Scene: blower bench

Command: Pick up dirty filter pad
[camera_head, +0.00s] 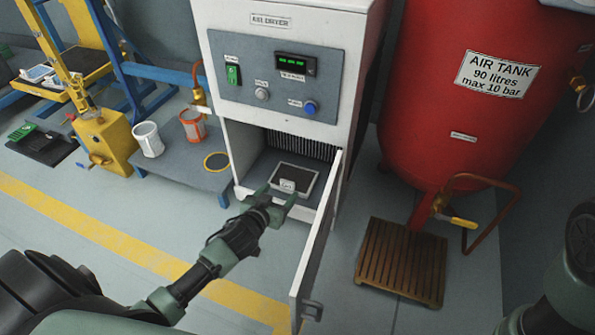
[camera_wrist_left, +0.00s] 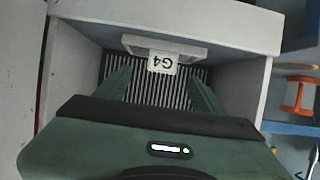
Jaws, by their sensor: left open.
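The dirty filter pad (camera_head: 297,174), dark with a pale frame and a small white tag, lies in the open lower compartment of the air dryer (camera_head: 263,115). In the left wrist view the pad's pale frame (camera_wrist_left: 190,50) shows edge-on with its tag, marked G4, upside down. My left gripper (camera_head: 280,194) is open at the compartment's mouth, just in front of the pad. In the left wrist view the fingers (camera_wrist_left: 160,78) are spread with the tag between and beyond them, apparently not touching. My right gripper is out of view.
The dryer's door (camera_head: 316,245) stands open to the right of my left gripper. A red air tank (camera_head: 440,110) and a wooden slatted platform (camera_head: 402,262) are farther right. A low grey bench (camera_head: 190,165) on the left holds white and orange filter cartridges and a ring.

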